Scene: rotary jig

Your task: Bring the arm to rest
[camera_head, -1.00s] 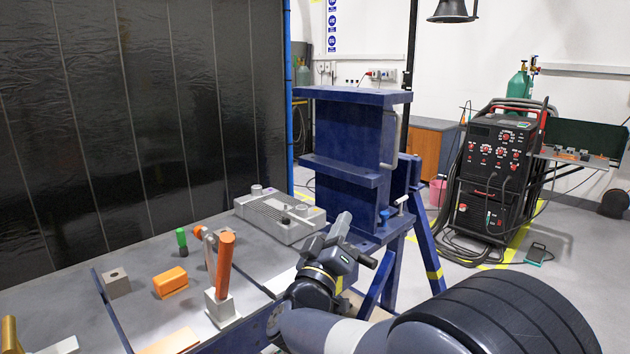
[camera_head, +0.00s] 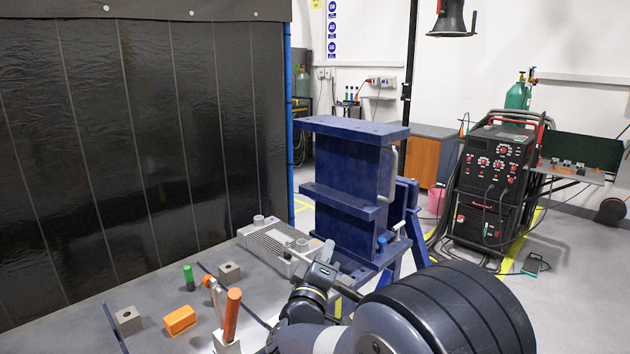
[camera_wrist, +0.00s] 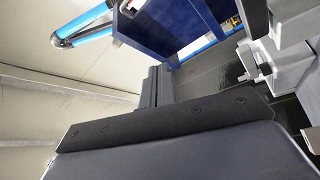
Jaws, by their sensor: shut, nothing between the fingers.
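My gripper (camera_head: 324,251) is at the end of my dark arm in the lower middle of the head view. It is shut and empty, raised in front of the foot of the blue rotary jig (camera_head: 338,172). In the picture it lies just right of the grey slotted unit (camera_head: 270,240) on the bench. Whether it touches anything behind it cannot be told. In the wrist view, grey gripper parts (camera_wrist: 252,64) show at the right edge, and a blue frame (camera_wrist: 180,22) lies beyond them.
The bench (camera_head: 70,325) holds an orange block (camera_head: 180,320), grey blocks (camera_head: 128,320), a green-topped piece (camera_head: 189,277) and an orange-handled clamp (camera_head: 232,312). A dark curtain (camera_head: 140,150) stands behind. A welding machine (camera_head: 497,180) stands right, with open floor nearby.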

